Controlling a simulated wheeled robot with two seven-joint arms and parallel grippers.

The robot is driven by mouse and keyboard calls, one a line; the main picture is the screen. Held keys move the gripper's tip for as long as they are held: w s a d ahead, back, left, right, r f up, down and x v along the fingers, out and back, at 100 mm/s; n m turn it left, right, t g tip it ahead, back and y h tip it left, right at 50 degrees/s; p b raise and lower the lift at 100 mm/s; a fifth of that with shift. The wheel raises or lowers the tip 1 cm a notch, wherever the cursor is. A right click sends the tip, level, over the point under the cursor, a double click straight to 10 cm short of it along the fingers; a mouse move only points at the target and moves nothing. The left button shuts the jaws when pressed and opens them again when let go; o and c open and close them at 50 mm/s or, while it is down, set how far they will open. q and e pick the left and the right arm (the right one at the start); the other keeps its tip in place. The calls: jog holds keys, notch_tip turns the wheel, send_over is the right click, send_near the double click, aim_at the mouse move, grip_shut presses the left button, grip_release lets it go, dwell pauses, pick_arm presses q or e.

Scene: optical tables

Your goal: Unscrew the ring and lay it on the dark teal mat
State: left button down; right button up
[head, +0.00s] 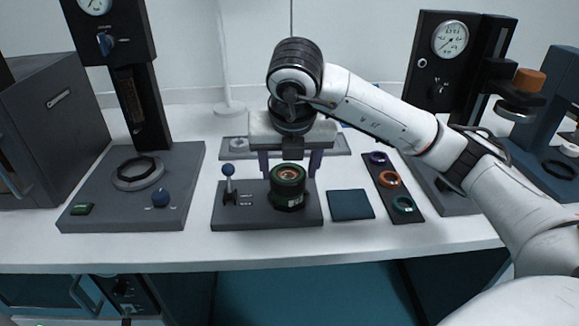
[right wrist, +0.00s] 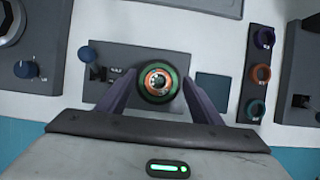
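A dark green ring (head: 288,172) sits at the top of a dark, round mount on a grey base plate (head: 240,216). In the right wrist view the green ring (right wrist: 178,90) surrounds a copper-coloured centre. My right gripper (head: 288,178) points down over the mount from behind. Its two purple-grey fingers are open, one on each side of the ring; in the right wrist view (right wrist: 159,78) gaps show between them and it. The dark teal mat (head: 350,205) lies bare just right of the base plate. My left gripper is not in view.
A blue-knobbed lever (head: 229,184) stands on the base plate, left of the mount. A dark tray (head: 418,216) with purple, orange and teal rings lies right of the mat. Instruments with gauges stand at both sides. The table's front strip is clear.

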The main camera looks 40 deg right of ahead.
jog(key=c, duration=0.7)
jog(key=shift+c, duration=0.3)
jog(key=shift+d+f+n+b, duration=0.1)
jog(key=shift+f+n+b, duration=0.1)
jog(key=shift+n+b, duration=0.25)
jog(key=n+y+b, duration=0.1)
jog(key=n+b, duration=0.1)
jog(key=shift+n+t+y, duration=0.3)
jog(key=shift+n, duration=0.05)
jog(key=n, duration=0.2)
jog(key=n+y+b, duration=0.1)
jog(key=n, duration=0.1)
jog(key=shift+r+y, duration=0.1)
jog(key=shift+y, duration=0.2)
jog(key=n, duration=0.2)
jog(key=n+y, duration=0.1)
jog(key=n, duration=0.1)
jog(key=shift+r+y, duration=0.1)
jog(key=shift+y, duration=0.2)
jog(key=n+g+y+p, duration=0.1)
jog(key=n, duration=0.3)
jog(key=shift+r, duration=0.1)
jog(key=shift+n+g+y, duration=0.3)
jog(key=shift+n, duration=0.2)
jog(key=shift+a, duration=0.2)
jog(key=shift+r+p, duration=0.1)
jog(key=shift+p, duration=0.25)
